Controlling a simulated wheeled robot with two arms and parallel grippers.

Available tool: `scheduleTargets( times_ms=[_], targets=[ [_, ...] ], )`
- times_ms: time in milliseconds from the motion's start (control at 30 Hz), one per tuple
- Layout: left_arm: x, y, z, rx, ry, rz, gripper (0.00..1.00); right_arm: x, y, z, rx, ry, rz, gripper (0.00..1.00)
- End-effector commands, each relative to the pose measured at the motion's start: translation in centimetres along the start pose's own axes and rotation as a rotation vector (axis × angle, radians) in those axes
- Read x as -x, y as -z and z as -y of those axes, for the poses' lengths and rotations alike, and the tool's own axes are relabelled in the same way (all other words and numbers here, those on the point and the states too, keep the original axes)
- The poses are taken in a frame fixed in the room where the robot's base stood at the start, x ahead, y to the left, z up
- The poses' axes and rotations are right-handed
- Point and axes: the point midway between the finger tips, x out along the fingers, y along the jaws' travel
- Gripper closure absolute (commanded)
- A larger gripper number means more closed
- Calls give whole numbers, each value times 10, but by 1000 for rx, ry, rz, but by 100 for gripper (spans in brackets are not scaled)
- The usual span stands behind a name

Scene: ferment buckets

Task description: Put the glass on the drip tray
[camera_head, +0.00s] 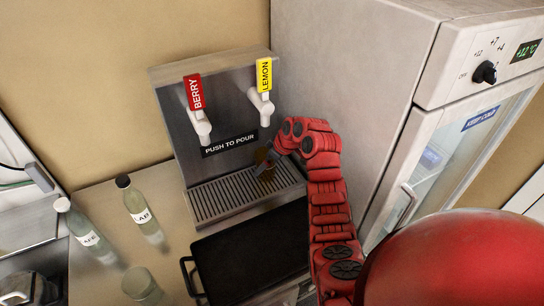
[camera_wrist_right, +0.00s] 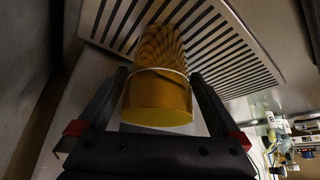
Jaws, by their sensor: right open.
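The glass (camera_head: 264,163) holds something amber and is over the right part of the slatted drip tray (camera_head: 222,195), below the lemon tap. In the right wrist view the amber glass (camera_wrist_right: 157,95) is between my right gripper's two fingers, with the tray slats (camera_wrist_right: 235,60) behind it. My right gripper (camera_head: 258,160) is open around the glass, with narrow gaps at the sides. The fingers partly hide the glass in the head view. The glass seems to stand on the tray, but its contact is hard to see. My left gripper is not in view.
The dispenser (camera_head: 225,115) has a red berry handle (camera_head: 194,92) and a yellow lemon handle (camera_head: 264,76). A black tray (camera_head: 250,255) lies in front. Labelled bottles (camera_head: 140,210) and a clear jar (camera_head: 140,284) stand left. A fridge (camera_head: 395,130) is close on the right.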

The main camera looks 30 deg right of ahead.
Motion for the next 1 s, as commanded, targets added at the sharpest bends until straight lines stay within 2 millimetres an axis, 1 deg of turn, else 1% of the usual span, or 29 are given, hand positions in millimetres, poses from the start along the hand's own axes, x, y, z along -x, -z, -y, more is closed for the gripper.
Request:
scheduleTargets(
  times_ms=[67,167,267,300,400,600,700,1000],
  targets=[
    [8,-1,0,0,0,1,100,10,-1,-3,-1,-6,-6,0],
    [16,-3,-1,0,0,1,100,31,-2,-3,1,-10,-6,0],
    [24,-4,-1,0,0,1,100,58,-2,-4,4,-14,-7,0],
    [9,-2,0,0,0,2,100,73,3,-2,2,-9,-3,0],
    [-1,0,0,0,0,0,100,92,2,-1,1,-7,1,0],
    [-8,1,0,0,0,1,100,110,0,-1,1,-3,1,0],
    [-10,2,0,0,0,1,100,114,0,-1,-1,-4,1,0],
    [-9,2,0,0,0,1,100,116,-1,0,0,-2,-1,0]
  ],
)
